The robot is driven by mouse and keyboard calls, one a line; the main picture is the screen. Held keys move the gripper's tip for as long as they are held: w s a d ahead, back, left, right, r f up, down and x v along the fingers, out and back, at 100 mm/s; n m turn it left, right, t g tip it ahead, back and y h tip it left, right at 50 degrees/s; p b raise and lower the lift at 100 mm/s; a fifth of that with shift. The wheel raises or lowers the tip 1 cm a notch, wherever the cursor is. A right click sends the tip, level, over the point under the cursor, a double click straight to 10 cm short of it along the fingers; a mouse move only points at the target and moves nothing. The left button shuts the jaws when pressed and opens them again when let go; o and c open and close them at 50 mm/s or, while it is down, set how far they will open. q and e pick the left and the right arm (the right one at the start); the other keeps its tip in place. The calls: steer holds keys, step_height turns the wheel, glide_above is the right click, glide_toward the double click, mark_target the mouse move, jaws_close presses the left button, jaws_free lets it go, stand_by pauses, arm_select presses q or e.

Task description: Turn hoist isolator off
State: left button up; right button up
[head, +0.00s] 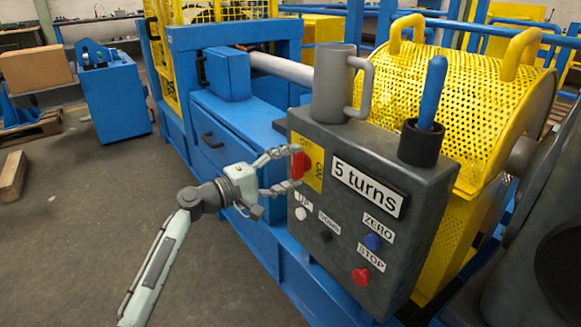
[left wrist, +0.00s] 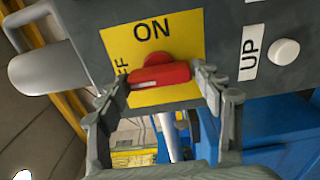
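The hoist isolator is a red handle (head: 298,165) on a yellow plate (head: 316,165), on the left of the grey control box. In the left wrist view the red handle (left wrist: 160,76) lies crosswise below the word ON. Its left end points towards a second label, partly hidden, of which an F shows. My left gripper (head: 295,168) is at the handle with its fingers apart, one past each end of the bar. In the left wrist view the fingertips (left wrist: 160,84) are very close to the ends; I cannot tell whether they touch. My right gripper is not in view.
The grey control box (head: 341,254) carries a "5 turns" display (head: 368,187), UP (head: 301,214), DOWN (head: 325,236), blue ZERO (head: 372,242) and red STOP (head: 361,276) buttons. A grey mug (head: 334,85) and a blue-handled tool (head: 432,92) in a dark holder stand on top.

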arm_select(q)
steer(key=shift+o, duration=1.2)
steer(key=v, duration=1.2)
